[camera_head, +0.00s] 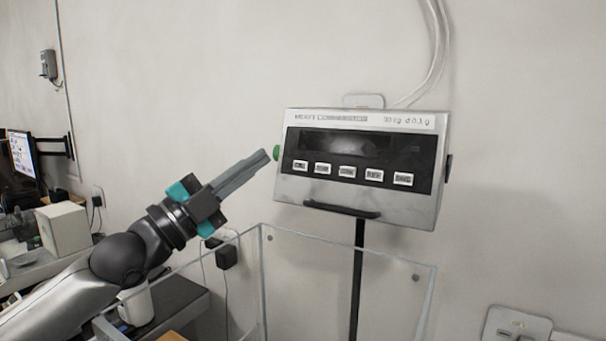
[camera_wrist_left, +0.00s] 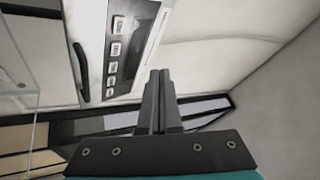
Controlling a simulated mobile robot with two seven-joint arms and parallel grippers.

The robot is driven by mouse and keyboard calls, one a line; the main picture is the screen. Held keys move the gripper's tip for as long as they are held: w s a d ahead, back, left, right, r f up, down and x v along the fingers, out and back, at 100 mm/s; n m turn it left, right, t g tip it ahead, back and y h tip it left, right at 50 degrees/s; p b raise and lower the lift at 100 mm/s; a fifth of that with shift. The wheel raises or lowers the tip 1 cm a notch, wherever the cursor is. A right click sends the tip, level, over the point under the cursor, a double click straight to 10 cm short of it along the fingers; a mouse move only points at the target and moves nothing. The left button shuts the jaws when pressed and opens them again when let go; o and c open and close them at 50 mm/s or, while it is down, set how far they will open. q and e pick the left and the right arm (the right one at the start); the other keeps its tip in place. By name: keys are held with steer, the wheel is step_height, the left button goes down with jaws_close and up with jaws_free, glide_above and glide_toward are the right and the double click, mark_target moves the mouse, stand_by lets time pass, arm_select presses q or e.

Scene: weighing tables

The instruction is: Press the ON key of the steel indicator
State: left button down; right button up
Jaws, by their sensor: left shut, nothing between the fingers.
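The steel indicator (camera_head: 410,207) is a silver box on a black post against the wall. Its black front panel has a dark display (camera_head: 342,146) and a row of several white keys (camera_head: 347,171); their labels are too small to read. My right gripper is not in view.
A clear-walled enclosure (camera_head: 262,285) stands below and in front of the indicator. A monitor (camera_head: 24,158), a white box (camera_head: 64,228) and a white mug (camera_head: 137,304) are at the left. A wall socket (camera_head: 515,325) is at the lower right. The wall right of the indicator is clear.

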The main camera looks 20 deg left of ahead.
arm_select(q)
steer(key=p, duration=0.1)
glide_toward(300, 165)
steer(key=shift+w+d+r, duration=0.45)
steer(key=shift+w+r, duration=0.2)
steer(key=shift+r, duration=0.1)
steer(key=shift+w+d+r, duration=0.4)
steer(key=shift+w+r, duration=0.25)
steer(key=shift+r, duration=0.1)
steer(key=shift+w+d+r, duration=0.45)
steer(key=shift+w+r, duration=0.2)
steer(key=shift+r, duration=0.15)
steer(key=shift+w, duration=0.1)
stand_by(0.6)
steer(key=shift+w+f, duration=0.1)
steer(key=shift+w, duration=0.2)
steer(key=shift+w+d+f, duration=0.1)
steer(key=shift+w, duration=0.2)
stand_by(0.7)
stand_by(0.3)
steer(key=shift+s, duration=0.7)
